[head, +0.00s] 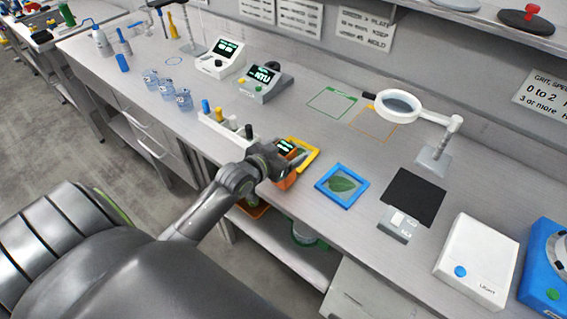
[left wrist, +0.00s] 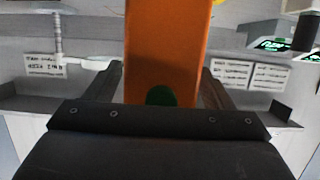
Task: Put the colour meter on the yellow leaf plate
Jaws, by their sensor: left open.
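The colour meter (head: 288,148) is orange with a dark lit display. It stands at the yellow leaf plate (head: 313,158), overlapping its left part in the head view; the arm hides its foot, so I cannot tell how it rests. The plate has a yellow frame and a green leaf, partly hidden. My left gripper (head: 287,166) is at the meter. In the left wrist view the meter's orange body (left wrist: 168,50), with a green button, stands between the two spread fingers, with a gap visible beside each finger. My right gripper is not in view.
A blue leaf plate (head: 343,186) lies just right of the yellow one. A white rack (head: 228,133) with coloured-handled tools is to the left. A magnifier lamp (head: 398,106), black mat (head: 414,196) and white scale (head: 477,262) stand to the right. Bench between plates and back wall is mostly clear.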

